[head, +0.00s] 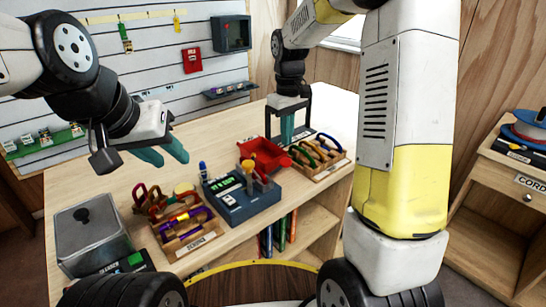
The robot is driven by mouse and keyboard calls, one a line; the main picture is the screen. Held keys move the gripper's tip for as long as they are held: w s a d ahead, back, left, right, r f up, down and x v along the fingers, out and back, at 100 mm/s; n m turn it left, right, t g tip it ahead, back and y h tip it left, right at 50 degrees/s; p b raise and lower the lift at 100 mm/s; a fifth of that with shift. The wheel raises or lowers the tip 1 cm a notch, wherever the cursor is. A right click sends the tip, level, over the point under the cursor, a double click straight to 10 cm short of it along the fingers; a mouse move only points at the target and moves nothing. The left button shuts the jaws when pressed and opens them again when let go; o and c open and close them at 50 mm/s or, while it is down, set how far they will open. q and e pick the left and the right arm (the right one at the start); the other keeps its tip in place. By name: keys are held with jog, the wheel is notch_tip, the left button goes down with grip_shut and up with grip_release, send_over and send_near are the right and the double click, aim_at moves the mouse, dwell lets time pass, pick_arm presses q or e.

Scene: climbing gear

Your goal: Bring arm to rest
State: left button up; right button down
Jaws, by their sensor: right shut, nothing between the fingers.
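My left gripper (172,158) is at the left, above the back of the wooden counter (110,185). Its two teal fingers point down to the right with a gap between them and nothing held. My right gripper (287,141) is further back near the middle, pointing down. Its teal fingers are shut and empty, behind the red tray (268,155) and just left of the wooden crate of coloured carabiners (330,165). The near part of my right arm crosses the right of the view and hides some of the counter.
A metal box (92,238) stands at the counter's left end. A wooden cabinet with a cord spool (530,128) stands at the right. Free counter shows behind the left crate.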

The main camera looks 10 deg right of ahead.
jog(key=shift+s+d+r, duration=0.1)
jog(key=shift+s+r, duration=0.1)
jog(key=shift+r, duration=0.1)
jog(key=s+d+r+m+t+y, duration=0.1)
jog(key=s+r+m+t, duration=0.2)
jog(key=s, duration=0.8)
jog(key=s+d+r+m+t+y, duration=0.1)
jog(key=s+r+m+t, duration=0.2)
jog(key=s+r, duration=0.3)
jog(key=s, duration=0.5)
jog(key=shift+s+d+r, duration=0.35)
jog(key=shift+r, duration=0.05)
